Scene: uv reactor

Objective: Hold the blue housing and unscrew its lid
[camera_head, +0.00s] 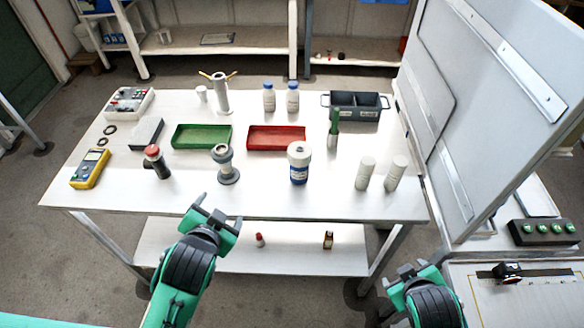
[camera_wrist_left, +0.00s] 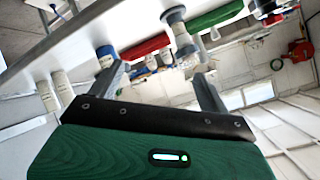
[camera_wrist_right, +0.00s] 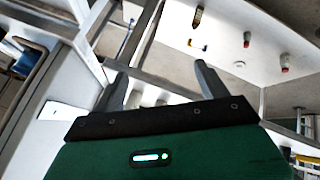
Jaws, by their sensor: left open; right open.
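The blue housing (camera_head: 299,175) stands upright near the front of the white table, right of the middle. Its pale grey lid (camera_head: 299,150) sits on top, and a white label shows on the blue body. In the left wrist view a blue part (camera_wrist_left: 104,52), likely the housing, shows beyond one fingertip. My left gripper (camera_head: 215,211) is open and empty in front of the table edge, left of the housing and apart from it. My right gripper (camera_head: 409,273) is open and empty, lower right, beyond the table's front right corner. Neither touches anything.
A grey flanged fitting (camera_head: 225,165) stands left of the housing, two white cylinders (camera_head: 365,173) right. Behind are a red tray (camera_head: 276,138), a green tray (camera_head: 202,137) and a green-handled tool (camera_head: 334,128). A large grey panel (camera_head: 480,100) rises at right. The front table strip is clear.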

